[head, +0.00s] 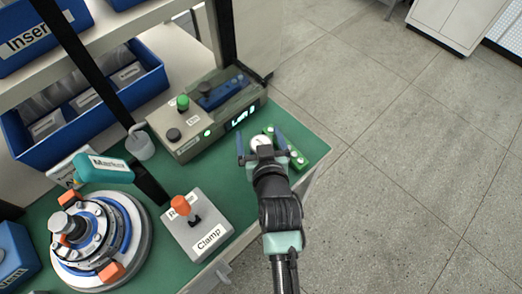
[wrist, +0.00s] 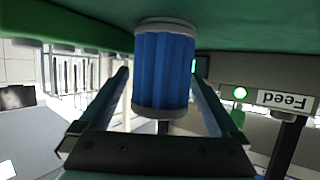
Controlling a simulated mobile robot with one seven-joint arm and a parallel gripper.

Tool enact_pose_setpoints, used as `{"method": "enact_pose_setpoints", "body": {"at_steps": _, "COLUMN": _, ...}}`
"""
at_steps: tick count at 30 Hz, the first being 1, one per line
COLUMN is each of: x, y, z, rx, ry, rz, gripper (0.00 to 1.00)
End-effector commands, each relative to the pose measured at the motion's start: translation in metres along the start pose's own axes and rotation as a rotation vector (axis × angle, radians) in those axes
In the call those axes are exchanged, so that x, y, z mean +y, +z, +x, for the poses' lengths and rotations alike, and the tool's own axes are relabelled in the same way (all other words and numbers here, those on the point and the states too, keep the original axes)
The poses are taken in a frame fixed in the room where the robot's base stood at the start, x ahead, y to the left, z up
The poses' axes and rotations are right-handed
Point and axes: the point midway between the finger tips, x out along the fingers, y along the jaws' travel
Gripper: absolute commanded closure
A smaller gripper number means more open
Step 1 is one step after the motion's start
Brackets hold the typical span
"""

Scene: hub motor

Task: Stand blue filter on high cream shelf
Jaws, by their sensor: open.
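The blue filter (wrist: 165,70) is a pleated blue cylinder with pale end caps. In the wrist view, which looks upside down, it stands on the green mat between my gripper's two fingers. In the head view only its round white top (head: 261,141) shows. My gripper (head: 261,150) is open, with a finger on each side of the filter; a gap shows beside it in the wrist view (wrist: 165,95). A cream shelf (head: 125,36) runs above the bench at the upper left, with a blue "Insert" bin (head: 35,38) on it.
A grey-green control box (head: 200,120) with a green button stands just behind the filter. A green strip with white dots (head: 290,150) lies close on the right. A clamp box (head: 197,225) and a round motor fixture (head: 95,240) stand left. Black posts rise before the shelf.

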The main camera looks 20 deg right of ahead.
Motion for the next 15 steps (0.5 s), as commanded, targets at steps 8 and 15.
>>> {"method": "enact_pose_setpoints", "body": {"at_steps": 8, "x": 0.0002, "y": 0.0003, "z": 0.0012, "rx": 0.000, "ry": 0.000, "rz": 0.000, "gripper": 0.08}}
{"method": "enact_pose_setpoints", "body": {"at_steps": 15, "x": 0.0002, "y": 0.0002, "z": 0.0011, "rx": 0.000, "ry": 0.000, "rz": 0.000, "gripper": 0.51}}
